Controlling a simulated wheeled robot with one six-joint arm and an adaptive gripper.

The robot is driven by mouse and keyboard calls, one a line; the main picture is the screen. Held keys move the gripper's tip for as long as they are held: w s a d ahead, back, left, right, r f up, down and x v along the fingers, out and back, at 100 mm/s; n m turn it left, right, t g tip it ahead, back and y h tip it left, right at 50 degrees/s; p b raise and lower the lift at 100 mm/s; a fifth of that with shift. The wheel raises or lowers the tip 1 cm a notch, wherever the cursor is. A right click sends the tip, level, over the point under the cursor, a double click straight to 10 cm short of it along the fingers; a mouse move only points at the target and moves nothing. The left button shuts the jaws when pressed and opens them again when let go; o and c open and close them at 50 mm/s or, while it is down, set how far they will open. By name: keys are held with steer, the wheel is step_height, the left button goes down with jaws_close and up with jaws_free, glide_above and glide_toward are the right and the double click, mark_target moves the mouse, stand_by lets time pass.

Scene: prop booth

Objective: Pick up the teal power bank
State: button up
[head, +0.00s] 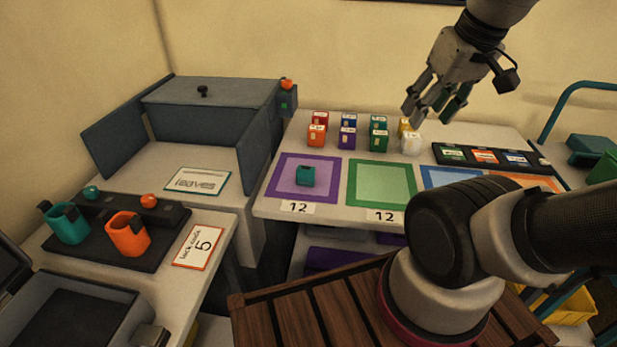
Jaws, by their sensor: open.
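A small teal block (305,176) with a darker top lies on the purple mat (283,188) on the back table. It is too small to tell for sure whether it is the power bank. A teal box (378,122) also stands in the back row of small labelled boxes, and a teal cup-like piece (68,224) sits on the black tray at the left. My gripper (430,112) is open and empty at the upper right, near the white box (411,144) and partly in front of the yellow box (404,125). It is to the right of the teal block and apart from it.
A green mat (382,184), a blue mat and an orange mat continue to the right; my arm hides part of them. A black tray (490,157) of labelled cards lies behind. A wooden slatted surface (310,318) is in front.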

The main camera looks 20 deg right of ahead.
steer(key=shift+o, duration=0.4)
steer(key=m+g+y, duration=0.2)
steer(key=m+y, duration=0.2)
steer(key=m, duration=2)
glide_toward(306, 168)
step_height(306, 168, down, 3)
steer(key=x, duration=0.7)
steer(key=shift+w+a+f, duration=0.1)
steer(key=shift+w+a, duration=0.25)
steer(key=shift+a, duration=0.15)
jaws_close()
